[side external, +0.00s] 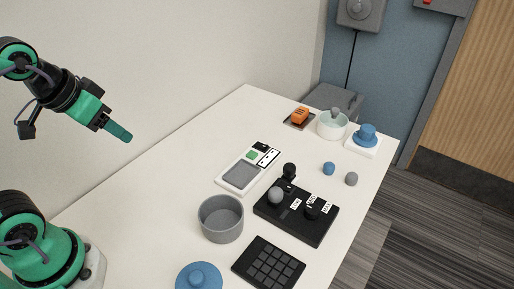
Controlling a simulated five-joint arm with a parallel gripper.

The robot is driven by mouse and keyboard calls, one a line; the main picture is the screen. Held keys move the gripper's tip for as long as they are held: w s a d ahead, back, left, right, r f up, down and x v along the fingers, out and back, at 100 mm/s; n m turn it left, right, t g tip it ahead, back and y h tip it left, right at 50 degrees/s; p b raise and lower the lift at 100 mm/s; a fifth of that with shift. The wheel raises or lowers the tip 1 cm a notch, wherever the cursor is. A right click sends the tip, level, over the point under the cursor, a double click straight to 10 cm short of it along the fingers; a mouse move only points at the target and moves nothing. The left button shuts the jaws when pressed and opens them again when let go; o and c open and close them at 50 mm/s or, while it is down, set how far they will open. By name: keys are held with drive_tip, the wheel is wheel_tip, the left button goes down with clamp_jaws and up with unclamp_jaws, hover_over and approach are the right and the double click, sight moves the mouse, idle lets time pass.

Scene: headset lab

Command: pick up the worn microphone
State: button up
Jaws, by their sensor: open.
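A black board (312,235) lies near the middle of the white table and carries small white labels, too small to read. A grey round-headed piece (276,195) and a dark round-headed piece (312,210) stand on it. A black round-headed piece (290,170) is at its far left corner. These look like microphones, but I cannot tell which is the worn one. My gripper (127,136) is open and empty at upper left, in the air, well to the left of the board. Its jaws are seen from the side, so the gap is hidden.
A grey bowl (221,226) and a white panel (240,177) lie left of the board. A black keypad (268,264) and blue lid (199,277) are in front. Small blue (329,168) and grey (351,179) pieces stand right. A pale bowl (331,128) is farther back.

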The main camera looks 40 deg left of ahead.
drive_tip(key=w, duration=0.1)
drive_tip(key=n+g, duration=0.3)
drive_tip(key=g, duration=0.3)
hover_over(277, 189)
drive_tip(key=f, duration=1.1)
drive_tip(key=shift+a+f, duration=0.35)
drive_tip(key=shift+d+f, duration=0.3)
drive_tip(key=shift+d, duration=0.05)
drive_tip(key=shift+f, duration=1.3)
drive_tip(key=shift+f, duration=0.1)
